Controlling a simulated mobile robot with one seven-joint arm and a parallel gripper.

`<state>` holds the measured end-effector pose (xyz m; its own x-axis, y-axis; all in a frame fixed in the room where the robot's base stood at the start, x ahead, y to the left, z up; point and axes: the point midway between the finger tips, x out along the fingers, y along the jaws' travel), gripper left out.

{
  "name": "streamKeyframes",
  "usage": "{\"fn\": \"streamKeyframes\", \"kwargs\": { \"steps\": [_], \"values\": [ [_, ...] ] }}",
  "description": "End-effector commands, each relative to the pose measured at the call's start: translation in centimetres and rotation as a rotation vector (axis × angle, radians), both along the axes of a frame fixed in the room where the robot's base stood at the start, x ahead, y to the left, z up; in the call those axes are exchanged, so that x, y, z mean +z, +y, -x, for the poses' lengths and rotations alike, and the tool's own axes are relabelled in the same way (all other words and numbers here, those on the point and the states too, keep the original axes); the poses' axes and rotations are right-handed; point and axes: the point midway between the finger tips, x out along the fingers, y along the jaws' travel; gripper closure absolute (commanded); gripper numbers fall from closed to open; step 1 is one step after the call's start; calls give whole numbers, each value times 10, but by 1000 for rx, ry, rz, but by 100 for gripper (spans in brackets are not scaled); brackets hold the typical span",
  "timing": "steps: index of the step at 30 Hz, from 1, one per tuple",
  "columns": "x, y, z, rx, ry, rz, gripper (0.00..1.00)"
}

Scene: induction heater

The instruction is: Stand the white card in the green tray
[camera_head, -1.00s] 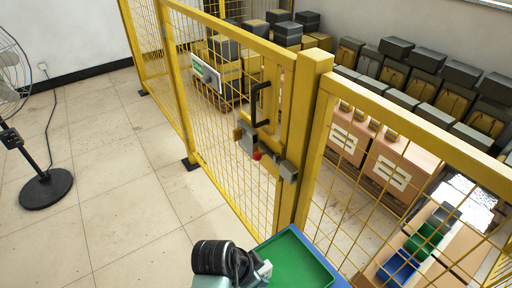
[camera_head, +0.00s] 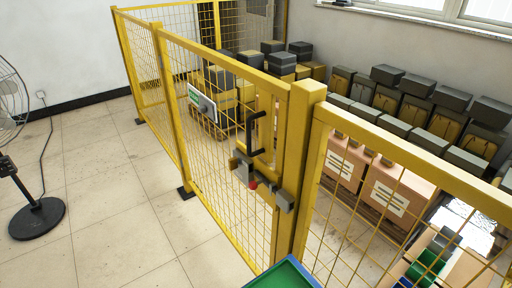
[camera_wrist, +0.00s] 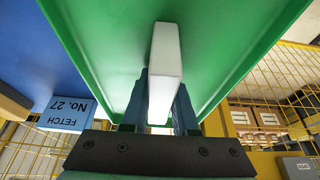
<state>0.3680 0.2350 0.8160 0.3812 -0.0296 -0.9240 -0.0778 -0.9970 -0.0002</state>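The white card (camera_wrist: 165,65) stands as a slim white block in front of the green tray (camera_wrist: 100,35) in the wrist view. My gripper (camera_wrist: 163,100) has its two dark blue fingers on either side of the card, and it looks shut on it. The card's far end lies against or just above the green floor; I cannot tell whether it touches. In the head view only the far corner of the green tray (camera_head: 286,273) shows at the bottom edge. The card and my gripper are out of that view.
A blue surface (camera_wrist: 40,50) and a light blue block lettered "FETCH No. 27" (camera_wrist: 66,115) are left of the tray in the wrist view. A yellow mesh fence (camera_head: 230,150) with a gate latch stands beyond the tray. A fan (camera_head: 35,215) stands on open floor at left.

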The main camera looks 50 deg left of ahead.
Motion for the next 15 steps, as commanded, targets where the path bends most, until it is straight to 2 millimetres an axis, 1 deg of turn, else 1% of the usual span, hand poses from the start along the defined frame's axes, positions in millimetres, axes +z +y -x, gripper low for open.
{"fn": "streamKeyframes", "kwargs": {
  "steps": [1,3,5,11,15],
  "values": [
    [0,0,0,0,0,0,66],
    [0,0,0,0,0,0,53],
    [0,0,0,0,0,1,43],
    [0,0,0,0,1,1,43],
    [6,0,1,0,0,0,43]
  ]
}}
